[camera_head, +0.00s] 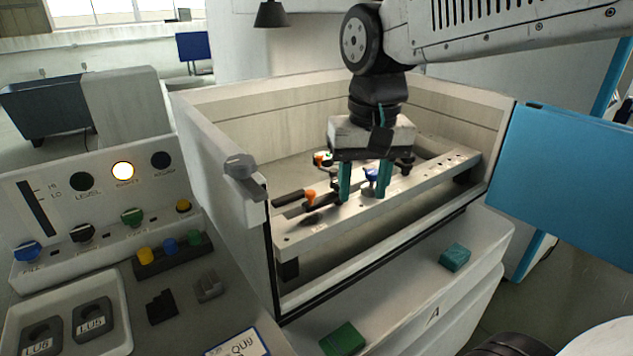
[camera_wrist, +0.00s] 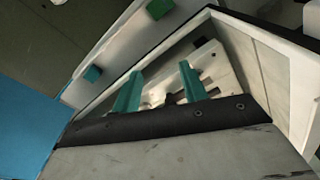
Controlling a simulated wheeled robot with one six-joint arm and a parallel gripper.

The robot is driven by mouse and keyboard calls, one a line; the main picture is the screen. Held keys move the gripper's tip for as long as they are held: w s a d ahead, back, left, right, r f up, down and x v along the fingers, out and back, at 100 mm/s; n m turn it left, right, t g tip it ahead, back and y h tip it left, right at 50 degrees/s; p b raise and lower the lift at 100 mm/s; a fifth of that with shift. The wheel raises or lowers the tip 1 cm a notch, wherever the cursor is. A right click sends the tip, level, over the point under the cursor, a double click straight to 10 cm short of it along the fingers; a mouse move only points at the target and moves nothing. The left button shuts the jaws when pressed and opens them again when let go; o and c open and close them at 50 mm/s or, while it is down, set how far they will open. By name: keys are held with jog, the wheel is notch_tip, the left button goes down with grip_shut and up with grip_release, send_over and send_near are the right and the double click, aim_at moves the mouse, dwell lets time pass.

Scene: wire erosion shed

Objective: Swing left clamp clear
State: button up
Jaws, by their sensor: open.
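A pale clamping beam (camera_head: 300,240) with a row of holes runs across the inside of an open-topped tank. At its left end is a clamp with an orange knob (camera_head: 310,195) and a dark bar (camera_head: 288,199). A second orange knob (camera_head: 319,158) sits farther back, and a blue knob (camera_head: 371,174) shows close behind the fingers. My gripper (camera_head: 363,198) is open, its teal fingers pointing down over the middle of the beam, right of the left clamp. In the wrist view my gripper (camera_wrist: 160,70) has the beam (camera_wrist: 215,62) beyond its fingers; the clamps are mostly hidden there.
The tank's front-left wall (camera_head: 225,185) stands left of the beam. A control panel (camera_head: 85,220) with coloured knobs and a lit lamp is at the left. Green blocks (camera_head: 454,257) (camera_head: 343,338) lie on the front ledge. A blue panel (camera_head: 570,180) stands at the right.

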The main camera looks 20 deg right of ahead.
aim_at(311, 192)
jog(key=w+m, duration=0.1)
jog(key=w, duration=0.4)
jog(key=w+a+m, duration=0.1)
jog(key=w, duration=0.3)
jog(key=w+a+m, duration=0.1)
jog(key=w, duration=0.4)
jog(key=shift+w+a+f+g, duration=0.2)
jog(key=shift+w+g, duration=0.1)
jog(key=shift+g, duration=0.1)
jog(key=shift+w+a+f+m, duration=0.1)
jog(key=shift+w+f+m, duration=0.1)
jog(key=shift+w+m, duration=0.1)
notch_tip(311, 192, down, 8)
jog(key=shift+r, duration=0.25)
